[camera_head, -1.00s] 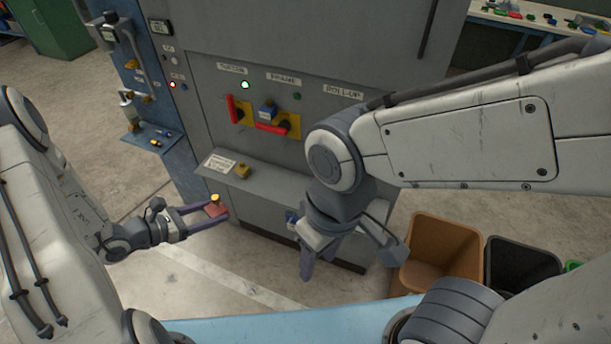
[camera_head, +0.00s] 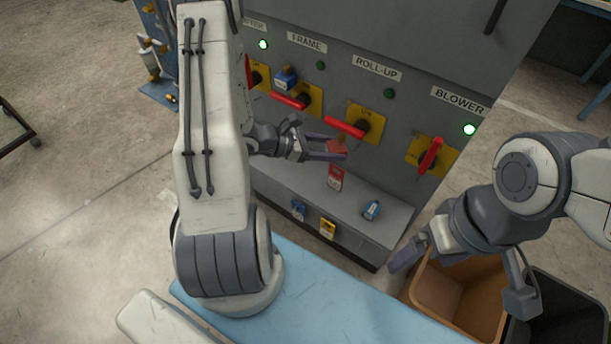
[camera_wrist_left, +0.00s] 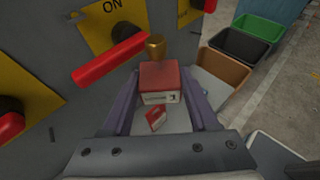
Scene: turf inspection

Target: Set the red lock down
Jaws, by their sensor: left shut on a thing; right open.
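My left gripper (camera_head: 326,149) is shut on the red lock (camera_head: 337,151), in front of the panel below the ROLL-UP switch. In the left wrist view the red lock (camera_wrist_left: 160,80) sits between the fingers, with a brass-coloured piece at its far end. It is held above the grey ledge (camera_head: 385,219), apart from it as far as I can tell. A red and white tag (camera_head: 335,178) is below the lock; it also shows in the left wrist view (camera_wrist_left: 156,119). My right gripper (camera_head: 458,288) is open and empty, over the bins at the right.
A blue lock or tag (camera_head: 372,210) lies on the ledge's right part. A blue item (camera_head: 298,210) and a yellow item (camera_head: 327,229) are at its front edge. Red switch handles, such as the ROLL-UP one (camera_head: 345,127), stick out above. A brown bin (camera_head: 440,300) stands at the right.

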